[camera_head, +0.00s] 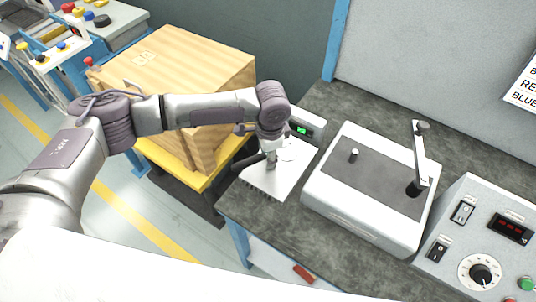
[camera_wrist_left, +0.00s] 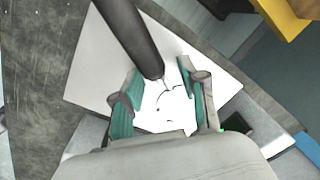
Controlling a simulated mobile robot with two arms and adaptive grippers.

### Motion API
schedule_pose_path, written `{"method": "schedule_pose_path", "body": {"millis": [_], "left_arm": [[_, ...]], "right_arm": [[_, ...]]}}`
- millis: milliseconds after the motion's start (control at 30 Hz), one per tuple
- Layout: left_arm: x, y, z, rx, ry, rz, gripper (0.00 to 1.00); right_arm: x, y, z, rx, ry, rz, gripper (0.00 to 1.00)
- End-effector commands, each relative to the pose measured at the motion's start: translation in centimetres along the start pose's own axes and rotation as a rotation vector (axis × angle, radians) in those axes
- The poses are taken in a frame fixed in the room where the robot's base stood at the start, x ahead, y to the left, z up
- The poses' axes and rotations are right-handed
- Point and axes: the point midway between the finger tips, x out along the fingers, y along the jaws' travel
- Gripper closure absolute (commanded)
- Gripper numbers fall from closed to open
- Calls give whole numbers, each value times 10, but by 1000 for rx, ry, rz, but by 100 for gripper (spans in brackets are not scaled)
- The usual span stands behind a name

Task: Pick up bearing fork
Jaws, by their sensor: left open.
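My left gripper (camera_head: 271,158) is open above a white plate (camera_head: 262,186) on the bench. In the left wrist view, the two teal-padded fingers of the left gripper (camera_wrist_left: 160,95) stand apart. A dark rod-like handle (camera_wrist_left: 135,38), which looks like the bearing fork, reaches in from the top. Its thin metal end lies between the fingers, and I see no finger closed on it. The dark handle also shows in the head view (camera_head: 246,164), left of the gripper. The gripper hides the fork's far end there. The right gripper is not in view.
A device with a green display (camera_head: 303,130) is behind the plate. A grey box with an upright lever (camera_head: 421,155) stands to its right, then a control panel (camera_head: 480,240). A wooden crate (camera_head: 205,70) stands left, under my left arm.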

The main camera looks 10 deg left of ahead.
Motion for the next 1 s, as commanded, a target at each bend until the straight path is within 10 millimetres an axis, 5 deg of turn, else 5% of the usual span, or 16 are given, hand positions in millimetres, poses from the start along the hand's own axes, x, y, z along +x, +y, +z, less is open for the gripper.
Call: {"method": "schedule_pose_path", "body": {"millis": [233,500,1000], "left_arm": [[2,0,0,1,2,-1,59],[1,0,0,0,1,-1,100],[2,1,1,0,-3,2,100]], "right_arm": [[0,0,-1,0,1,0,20],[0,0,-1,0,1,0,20],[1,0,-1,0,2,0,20]]}}
